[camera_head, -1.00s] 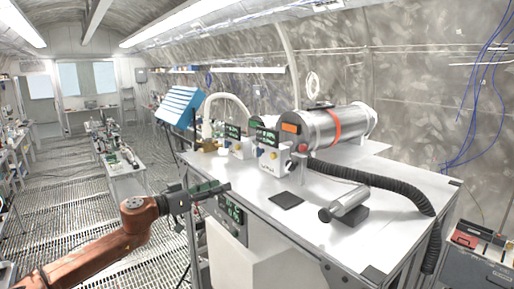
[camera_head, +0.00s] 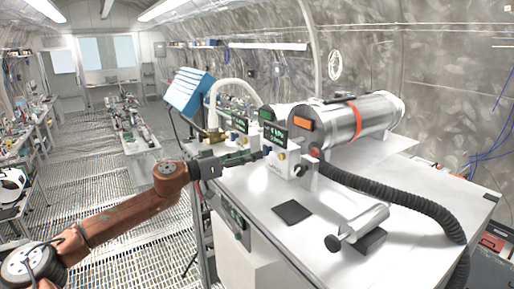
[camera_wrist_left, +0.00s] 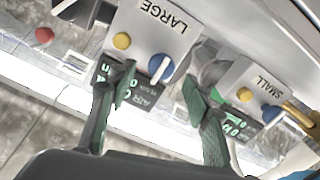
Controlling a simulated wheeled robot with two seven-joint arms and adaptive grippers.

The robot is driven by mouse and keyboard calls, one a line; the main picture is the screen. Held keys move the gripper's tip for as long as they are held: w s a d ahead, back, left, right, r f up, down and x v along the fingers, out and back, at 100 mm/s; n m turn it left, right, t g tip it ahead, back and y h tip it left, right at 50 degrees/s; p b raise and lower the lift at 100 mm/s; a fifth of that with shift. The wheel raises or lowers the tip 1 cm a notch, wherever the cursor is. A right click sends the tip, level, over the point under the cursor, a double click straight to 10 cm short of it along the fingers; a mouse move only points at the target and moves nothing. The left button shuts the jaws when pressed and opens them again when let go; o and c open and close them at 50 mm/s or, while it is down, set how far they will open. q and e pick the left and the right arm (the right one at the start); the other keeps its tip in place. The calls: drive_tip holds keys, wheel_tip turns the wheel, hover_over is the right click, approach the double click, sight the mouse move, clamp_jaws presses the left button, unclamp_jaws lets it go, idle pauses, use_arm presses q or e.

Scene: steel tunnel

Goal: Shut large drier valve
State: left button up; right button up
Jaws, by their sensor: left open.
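The large drier's white control box (camera_head: 289,163) stands on the bench in front of a big metal cylinder. In the left wrist view its face (camera_wrist_left: 150,22) reads "LARGE" upside down, with a yellow knob (camera_wrist_left: 122,41) and a blue valve knob (camera_wrist_left: 161,67) with a white bar. My left gripper (camera_head: 254,157) reaches in from the left, close to the box's front. In the left wrist view its green fingers (camera_wrist_left: 160,88) are open, one on each side of the blue knob's line. I cannot tell whether they touch it.
The box marked "SMALL" (camera_wrist_left: 268,82), with its own yellow and blue knobs, is beside the large one. The metal cylinder (camera_head: 375,118) with an orange band is behind. A black corrugated hose (camera_head: 400,202), a dark pad (camera_head: 293,212) and a metal tube piece (camera_head: 358,230) occupy the bench.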

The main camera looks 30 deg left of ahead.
sight(267, 150)
use_arm(q)
drive_tip(key=x, duration=0.3)
drive_tip(key=shift+p, duration=0.4)
drive_tip(key=shift+w+f, duration=0.15)
drive_tip(key=shift+w, duration=0.1)
drive_tip(key=shift+w+d, duration=0.1)
drive_tip(key=shift+w, duration=0.05)
drive_tip(key=c, duration=0.9)
drive_tip(key=shift+c, duration=1.1)
use_arm(e)
drive_tip(key=shift+w+r, duration=0.5)
drive_tip(key=shift+r, duration=0.35)
